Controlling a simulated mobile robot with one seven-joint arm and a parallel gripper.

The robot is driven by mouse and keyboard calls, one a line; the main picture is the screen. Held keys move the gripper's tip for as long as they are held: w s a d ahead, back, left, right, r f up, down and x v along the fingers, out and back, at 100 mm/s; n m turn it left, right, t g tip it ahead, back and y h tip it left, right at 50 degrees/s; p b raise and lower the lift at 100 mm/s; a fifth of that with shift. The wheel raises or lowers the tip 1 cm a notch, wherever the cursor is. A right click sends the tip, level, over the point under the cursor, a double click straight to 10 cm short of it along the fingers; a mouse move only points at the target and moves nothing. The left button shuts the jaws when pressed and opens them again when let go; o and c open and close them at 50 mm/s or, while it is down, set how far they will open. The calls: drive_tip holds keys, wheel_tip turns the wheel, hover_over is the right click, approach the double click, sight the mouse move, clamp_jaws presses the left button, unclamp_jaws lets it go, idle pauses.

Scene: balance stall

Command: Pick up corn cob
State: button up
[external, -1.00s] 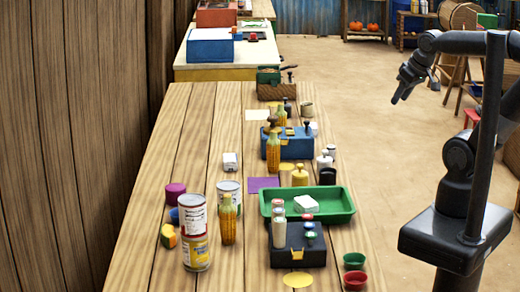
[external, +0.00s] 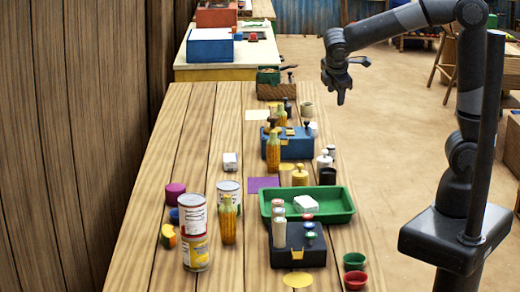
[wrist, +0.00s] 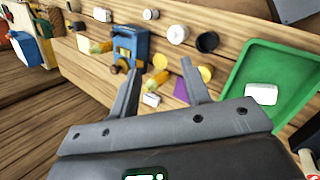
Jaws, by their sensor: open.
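Several corn cobs stand on the long wooden table: a near one (external: 228,220) beside the stacked cans, one (external: 273,153) at the blue balance box (external: 297,147), and one (external: 282,116) farther back. My gripper (external: 341,97) is open and empty, high over the table's right side, apart from every cob. Its two fingers (wrist: 160,72) spread across the wrist view.
A green tray (external: 341,207) with a white block (external: 306,203) sits at the table's right. Stacked cans (external: 194,230), a dark box with bottles (external: 300,245), and red and green cups (external: 355,272) stand near. The left strip of the table is clear.

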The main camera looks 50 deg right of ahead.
drive_tip(key=w+a+f+n+t+h, duration=0.2)
drive_tip(key=w+a+n, duration=0.25)
drive_tip(key=a, duration=0.55)
drive_tip(key=n+t+y, duration=0.2)
drive_tip(key=n+t, duration=0.9)
drive_tip(key=n, duration=0.4)
hover_over(229, 199)
drive_tip(key=s, duration=0.2)
wheel_tip(229, 199, down, 9)
drive_tip(key=f, duration=0.7)
drive_tip(key=shift+w+a+f, duration=0.1)
drive_tip(key=shift+a+f, duration=0.1)
drive_tip(key=shift+a, duration=0.05)
drive_tip(key=x, duration=0.3)
drive_tip(key=shift+r, duration=0.1)
clamp_jaws()
